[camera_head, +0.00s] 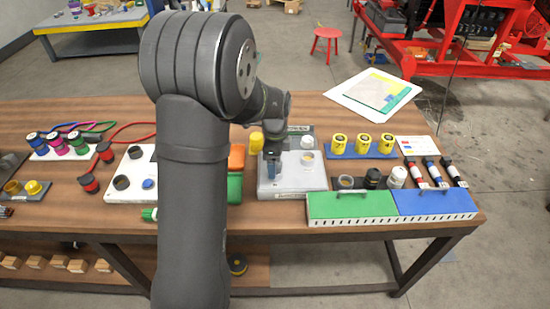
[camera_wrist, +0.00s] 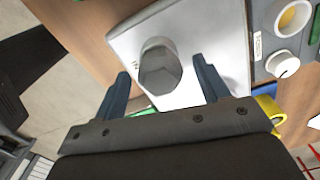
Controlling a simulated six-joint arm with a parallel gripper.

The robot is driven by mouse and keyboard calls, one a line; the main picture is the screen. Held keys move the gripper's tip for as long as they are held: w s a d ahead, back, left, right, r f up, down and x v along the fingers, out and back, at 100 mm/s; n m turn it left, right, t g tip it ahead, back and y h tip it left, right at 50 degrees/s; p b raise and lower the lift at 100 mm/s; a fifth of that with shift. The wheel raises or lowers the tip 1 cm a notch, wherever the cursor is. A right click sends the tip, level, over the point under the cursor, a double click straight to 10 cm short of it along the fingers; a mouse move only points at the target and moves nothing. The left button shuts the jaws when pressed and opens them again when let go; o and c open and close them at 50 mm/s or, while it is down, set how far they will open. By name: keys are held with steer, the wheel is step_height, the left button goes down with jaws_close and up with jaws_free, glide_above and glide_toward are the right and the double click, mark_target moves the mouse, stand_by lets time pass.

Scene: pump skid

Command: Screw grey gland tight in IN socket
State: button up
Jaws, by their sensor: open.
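My gripper (camera_wrist: 163,87) is open. In the wrist view its two dark blue fingers stand on either side of the grey gland (camera_wrist: 160,66), with gaps between. The gland is a grey cylinder with a six-sided end, over a pale grey block (camera_wrist: 190,30). Whether it sits fully down in a socket cannot be told.
A grey panel (camera_wrist: 258,40) with a white knob (camera_wrist: 284,65) is beside the block. Yellow cylinders (camera_head: 364,142) stand on a blue tray at right. Green (camera_head: 345,205) and blue lids lie in front right. Orange and green blocks (camera_head: 236,158) are close left of the gripper.

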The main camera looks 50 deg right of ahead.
step_height(320, 180, up, 17)
steer(key=shift+r, duration=0.2)
stand_by(0.5)
step_height(320, 180, down, 18)
steer(key=shift+r, duration=0.25)
steer(key=shift+n, duration=0.7)
